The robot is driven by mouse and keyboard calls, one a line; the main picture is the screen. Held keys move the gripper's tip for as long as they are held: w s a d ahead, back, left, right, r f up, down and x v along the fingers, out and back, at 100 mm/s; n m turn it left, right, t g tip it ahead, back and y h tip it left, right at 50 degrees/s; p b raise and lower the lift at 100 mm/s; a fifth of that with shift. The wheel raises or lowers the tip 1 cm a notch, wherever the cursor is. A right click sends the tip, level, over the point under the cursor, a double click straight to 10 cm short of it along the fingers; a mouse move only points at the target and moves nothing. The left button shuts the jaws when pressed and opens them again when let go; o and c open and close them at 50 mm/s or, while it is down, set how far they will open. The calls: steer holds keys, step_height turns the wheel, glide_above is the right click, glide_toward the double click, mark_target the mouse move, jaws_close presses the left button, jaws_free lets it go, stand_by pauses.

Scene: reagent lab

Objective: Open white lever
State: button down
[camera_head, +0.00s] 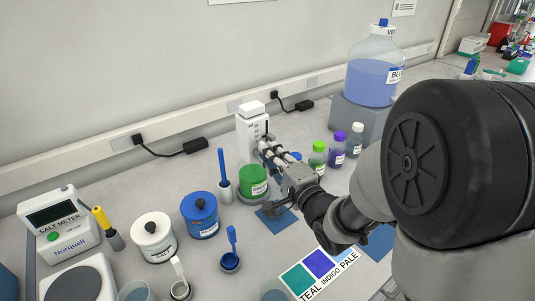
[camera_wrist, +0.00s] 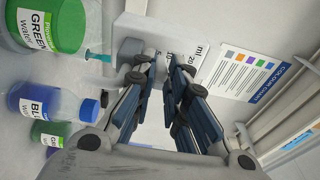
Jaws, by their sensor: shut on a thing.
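A white upright dispenser (camera_head: 251,122) stands at the back of the bench, near the wall. In the wrist view its white body (camera_wrist: 188,33) fills the top middle, with printed ml marks beside my fingertips. My gripper (camera_head: 264,147) reaches in from the right to the dispenser's front. In the wrist view the two fingers of my gripper (camera_wrist: 161,62) are close together against the dispenser, shut on the white lever. The lever is mostly hidden between the fingertips, so its angle cannot be told.
A blue tub (camera_head: 200,215) is at left.

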steer(key=shift+w+d+n+g+y+p, duration=0.2)
steer(key=shift+d+n+g+y+p, duration=0.15)
steer(key=shift+n+g+y, duration=0.65)
steer(key=shift+y, duration=0.4)
steer(key=c, duration=1.6)
jaws_free()
steer(key=v, duration=0.8)
